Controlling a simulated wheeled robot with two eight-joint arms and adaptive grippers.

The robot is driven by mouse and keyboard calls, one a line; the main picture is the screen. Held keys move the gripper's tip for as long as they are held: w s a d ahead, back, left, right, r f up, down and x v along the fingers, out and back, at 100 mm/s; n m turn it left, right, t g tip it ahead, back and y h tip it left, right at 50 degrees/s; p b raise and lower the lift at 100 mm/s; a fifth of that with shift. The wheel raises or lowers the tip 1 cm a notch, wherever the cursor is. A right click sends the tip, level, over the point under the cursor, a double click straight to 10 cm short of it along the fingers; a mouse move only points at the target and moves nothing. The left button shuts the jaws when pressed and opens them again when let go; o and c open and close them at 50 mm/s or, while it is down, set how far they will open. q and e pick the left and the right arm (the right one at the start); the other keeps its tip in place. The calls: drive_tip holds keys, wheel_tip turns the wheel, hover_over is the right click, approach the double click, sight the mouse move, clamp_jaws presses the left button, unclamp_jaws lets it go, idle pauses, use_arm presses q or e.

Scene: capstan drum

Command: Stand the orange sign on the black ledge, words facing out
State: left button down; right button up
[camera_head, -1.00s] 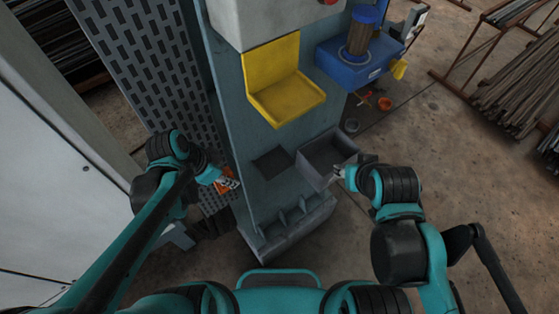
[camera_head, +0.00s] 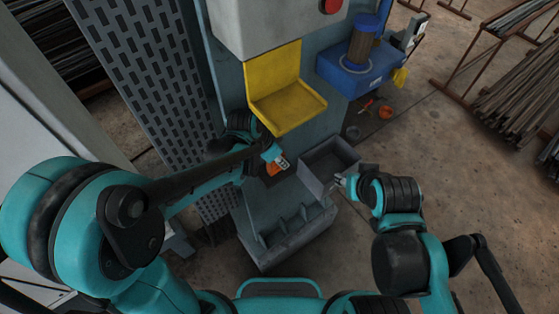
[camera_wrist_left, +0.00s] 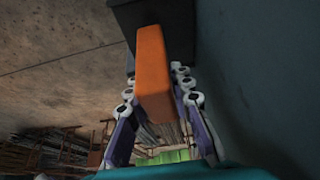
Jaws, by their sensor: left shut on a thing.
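My left gripper (camera_head: 281,162) is shut on the orange sign (camera_head: 273,169) in front of the panel in the head view. In the left wrist view the sign (camera_wrist_left: 153,75) sits between the two fingers (camera_wrist_left: 157,92), a plain orange side toward the camera. No words can be read. The black ledge (camera_head: 273,181) is mostly hidden behind the gripper and sign. I cannot tell whether the sign touches it. My right gripper (camera_head: 338,181) is beside the grey bin's near right edge, too small to tell if open or shut.
The grey open bin (camera_head: 316,182) is just right of the ledge. A yellow seat-like bracket (camera_head: 289,108) projects above it. A slotted grey tray (camera_head: 290,240) lies below. A blue box with a drum (camera_head: 348,72) stands upper right. A perforated panel (camera_head: 150,70) is at left.

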use_arm(q)
drive_tip(key=shift+f, duration=0.45)
drive_tip(key=c, duration=1.3)
unclamp_jaws()
drive_tip(key=shift+f, duration=0.1)
drive_tip(key=shift+c, duration=0.2)
